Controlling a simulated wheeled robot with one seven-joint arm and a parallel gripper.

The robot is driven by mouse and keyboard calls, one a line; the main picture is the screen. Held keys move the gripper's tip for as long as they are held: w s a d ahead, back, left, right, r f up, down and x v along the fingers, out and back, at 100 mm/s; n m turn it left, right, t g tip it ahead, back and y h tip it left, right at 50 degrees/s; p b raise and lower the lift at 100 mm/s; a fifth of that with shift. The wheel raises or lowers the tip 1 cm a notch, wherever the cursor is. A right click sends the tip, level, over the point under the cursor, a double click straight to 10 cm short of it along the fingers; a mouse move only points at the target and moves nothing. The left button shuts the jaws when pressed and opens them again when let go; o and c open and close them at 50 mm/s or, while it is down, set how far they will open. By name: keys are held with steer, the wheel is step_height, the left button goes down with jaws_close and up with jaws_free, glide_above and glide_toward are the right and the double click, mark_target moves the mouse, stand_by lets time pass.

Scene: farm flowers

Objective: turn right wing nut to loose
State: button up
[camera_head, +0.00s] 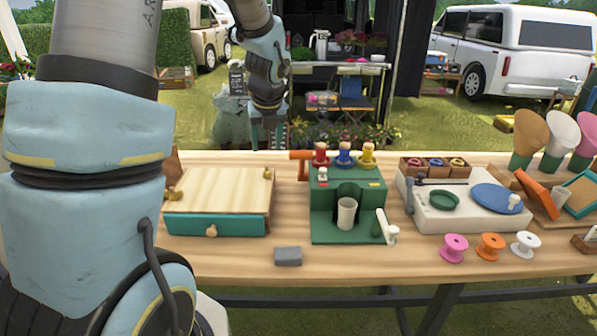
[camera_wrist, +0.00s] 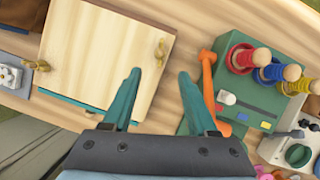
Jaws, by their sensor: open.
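The right wing nut (camera_head: 267,173) is small and brass-coloured, at the right edge of a pale wooden board (camera_head: 222,188) on a teal-sided box. In the wrist view the right wing nut (camera_wrist: 160,50) stands just beyond my fingertips, roughly between their lines. My gripper (camera_wrist: 158,74) is open and empty, one teal finger on each side. In the head view my gripper (camera_head: 268,138) hangs above and behind the nut, apart from it. The left wing nut (camera_wrist: 43,66) is at the board's other side; it also shows in the head view (camera_head: 174,195).
A green stand (camera_head: 347,215) with an orange handle (camera_head: 300,156) and red, blue and yellow pegs is close on the right. A grey block (camera_head: 288,256) lies in front. Spools (camera_head: 490,246) and a white turntable-like unit (camera_head: 455,214) are farther right.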

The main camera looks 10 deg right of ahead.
mark_target(267, 169)
steer(key=p+x, duration=0.1)
steer(key=x, duration=0.9)
steer(key=shift+w+f+p, duration=0.1)
steer(key=shift+f+p, duration=0.25)
jaws_close()
